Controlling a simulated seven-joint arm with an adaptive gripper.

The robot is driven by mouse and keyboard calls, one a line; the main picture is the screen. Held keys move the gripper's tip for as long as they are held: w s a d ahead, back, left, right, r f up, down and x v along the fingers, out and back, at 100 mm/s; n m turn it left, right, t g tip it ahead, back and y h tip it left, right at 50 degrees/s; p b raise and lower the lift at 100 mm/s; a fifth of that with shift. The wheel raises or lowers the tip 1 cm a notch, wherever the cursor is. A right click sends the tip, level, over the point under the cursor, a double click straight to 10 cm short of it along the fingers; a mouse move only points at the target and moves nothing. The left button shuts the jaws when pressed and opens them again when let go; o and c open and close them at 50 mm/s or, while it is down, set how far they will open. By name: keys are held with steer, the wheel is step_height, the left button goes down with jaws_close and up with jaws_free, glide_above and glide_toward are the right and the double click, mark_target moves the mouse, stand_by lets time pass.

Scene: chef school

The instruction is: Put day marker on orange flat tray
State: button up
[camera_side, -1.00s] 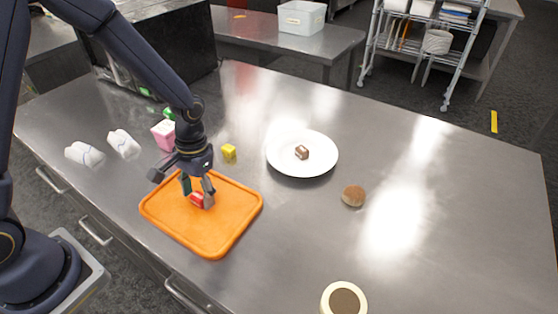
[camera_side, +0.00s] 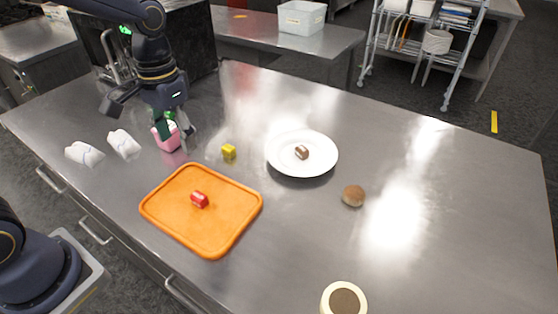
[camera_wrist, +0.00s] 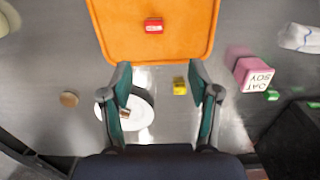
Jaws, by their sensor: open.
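A small red block (camera_side: 200,200), which may be the day marker, lies on the orange flat tray (camera_side: 232,222), a little left of its middle. In the wrist view the red block (camera_wrist: 154,25) lies on the orange tray (camera_wrist: 190,30) at the top. A small yellow block (camera_side: 229,152) sits on the steel table behind the tray. My gripper (camera_side: 177,131) is raised beyond the tray's back left corner, partly in front of a pink block in the side view. In the wrist view my gripper (camera_wrist: 163,85) is open, with nothing held between its fingers.
The lettered pink block (camera_wrist: 253,75) stands near a green block (camera_wrist: 271,95). A white plate (camera_side: 320,165) holds a small brown block (camera_side: 302,152). A round brown item (camera_side: 353,196) lies right of the plate. White wrapped items (camera_side: 85,154) lie left. The table's right side is mostly clear.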

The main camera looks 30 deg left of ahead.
steer(key=s+a+r+t, duration=0.3)
steer(key=s+r+t, duration=0.2)
steer(key=s, duration=0.6)
step_height(320, 180, up, 2)
steer(key=shift+a+r+t, duration=0.15)
steer(key=shift+r+t, duration=0.1)
steer(key=shift+t, duration=0.15)
